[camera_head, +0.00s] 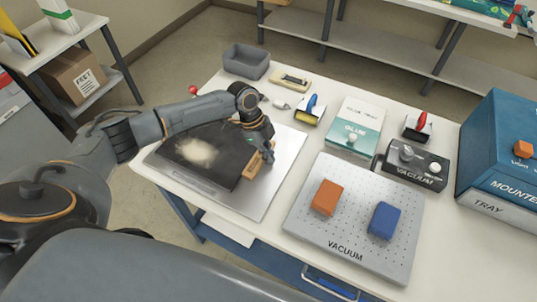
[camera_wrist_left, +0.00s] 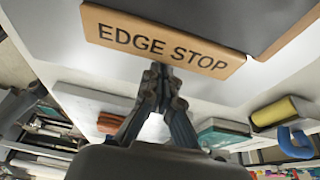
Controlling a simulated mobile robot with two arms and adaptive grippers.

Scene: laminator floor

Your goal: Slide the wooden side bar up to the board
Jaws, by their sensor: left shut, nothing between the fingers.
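The wooden side bar (camera_head: 256,165), marked "EDGE STOP" in the wrist view (camera_wrist_left: 165,40), lies on the pale metal plate (camera_head: 262,199). It is along the right side of the dark board (camera_head: 216,168), whose surface has a pale dusty patch. In the wrist view the board (camera_wrist_left: 215,12) is just behind the bar; I cannot tell whether they touch. My left gripper (camera_head: 268,155) is shut and empty at the bar's outer side. Its fingertips (camera_wrist_left: 158,72) are close to the bar's lettered face; contact is unclear. My left arm hides part of the board's far side.
A perforated vacuum plate (camera_head: 300,215) with an orange block (camera_head: 327,197) and a blue block (camera_head: 384,221) is to the right. Bare table lies between the two plates.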

